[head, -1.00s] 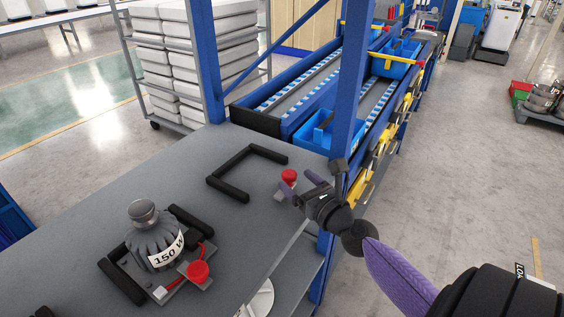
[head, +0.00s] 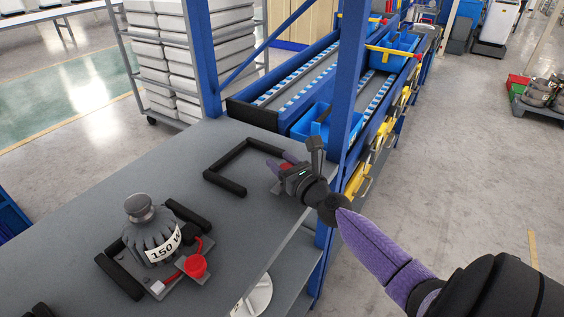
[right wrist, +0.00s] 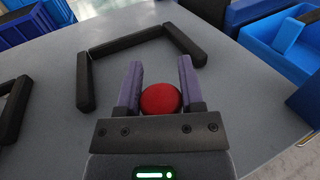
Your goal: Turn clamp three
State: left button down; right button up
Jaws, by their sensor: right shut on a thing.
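A red round-topped piece (right wrist: 160,100) sits between the fingers of my right gripper (right wrist: 160,82) in the right wrist view. In the head view, the right gripper (head: 281,164) is at the table's far right corner, and only a bit of the red piece (head: 285,167) shows between its fingers. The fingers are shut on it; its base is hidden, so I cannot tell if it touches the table. No label on it marks it as clamp three. My left gripper is not in view.
A grey table (head: 90,220) bears an open black bracket (head: 226,183) close to the gripper. A ribbed dark unit marked 150 (head: 148,235) stands nearer, with a red button (head: 195,266) beside it. A blue post (head: 342,90) rises just behind the gripper.

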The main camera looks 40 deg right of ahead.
grip_shut()
